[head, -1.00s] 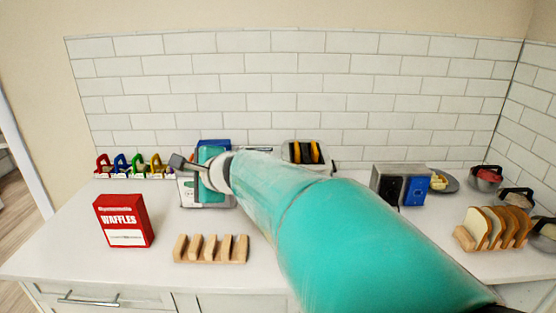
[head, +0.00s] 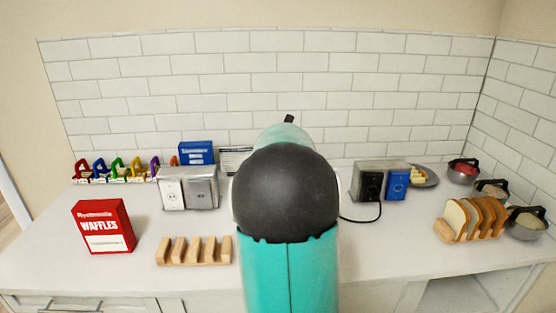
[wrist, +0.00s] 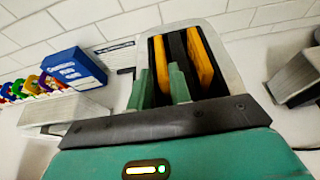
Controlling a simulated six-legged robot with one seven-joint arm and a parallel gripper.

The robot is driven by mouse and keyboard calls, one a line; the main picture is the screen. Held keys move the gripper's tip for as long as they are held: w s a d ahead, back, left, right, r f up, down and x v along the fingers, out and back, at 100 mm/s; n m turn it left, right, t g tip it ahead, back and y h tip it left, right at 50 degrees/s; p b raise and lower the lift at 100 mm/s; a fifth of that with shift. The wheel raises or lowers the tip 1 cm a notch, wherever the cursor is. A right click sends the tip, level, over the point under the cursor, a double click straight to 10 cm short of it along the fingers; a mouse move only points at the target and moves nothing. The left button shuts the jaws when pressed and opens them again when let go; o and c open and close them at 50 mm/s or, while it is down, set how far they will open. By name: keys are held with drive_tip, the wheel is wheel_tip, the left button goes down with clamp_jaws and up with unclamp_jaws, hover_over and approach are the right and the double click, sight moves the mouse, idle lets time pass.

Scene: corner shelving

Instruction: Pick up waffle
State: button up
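Two yellow-orange waffles stand on edge in the slots of a silver toaster (wrist: 231,76) in the wrist view, a left waffle (wrist: 160,62) and a right waffle (wrist: 199,60). My gripper (wrist: 160,86) has two green fingers, set apart, pointing at the toaster's top. The left waffle shows beyond the gap between them; I cannot tell whether either finger touches it. My arm hides the toaster and waffles in the head view. A red waffles box (head: 103,228) stands at the left of the counter.
A wooden rack (head: 194,251) sits front left, near an outlet box (head: 187,188) and a blue box (head: 197,152). To the right are another outlet box (head: 381,182), a rack of bread slices (head: 472,219) and several pots. The front middle-right counter (head: 390,238) is clear.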

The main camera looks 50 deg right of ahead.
drive_tip(key=x, duration=0.7)
drive_tip(key=shift+w+d, duration=0.2)
drive_tip(key=shift+c, duration=0.2)
clamp_jaws()
